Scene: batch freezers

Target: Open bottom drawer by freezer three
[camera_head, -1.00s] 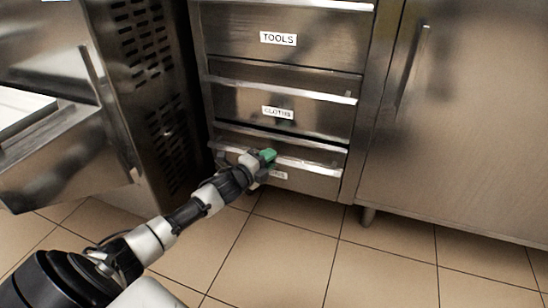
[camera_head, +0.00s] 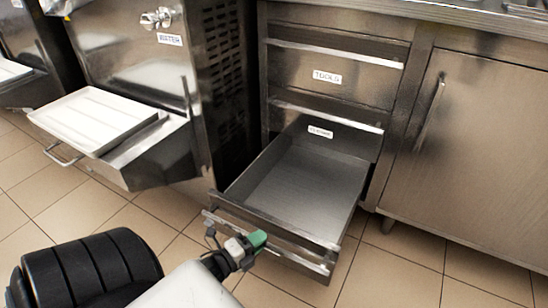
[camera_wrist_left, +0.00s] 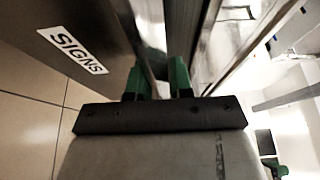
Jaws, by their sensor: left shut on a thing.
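The bottom drawer (camera_head: 300,190) is pulled well out of the steel cabinet in the head view, and its visible inside is empty. My left gripper (camera_head: 257,240) is at the front of this drawer, shut on its bar handle (camera_head: 290,252). In the left wrist view the green fingers of my left gripper (camera_wrist_left: 157,80) are beside the drawer front, which carries a label reading SIGNS (camera_wrist_left: 72,51).
Above are the shut TOOLS drawer (camera_head: 335,80) and a shut drawer with a partly hidden label (camera_head: 320,132). A freezer marked WATER (camera_head: 135,60) with a white tray (camera_head: 90,118) stands at left. A shut cabinet door (camera_head: 475,150) is at right. Tiled floor (camera_head: 400,260) is clear in front.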

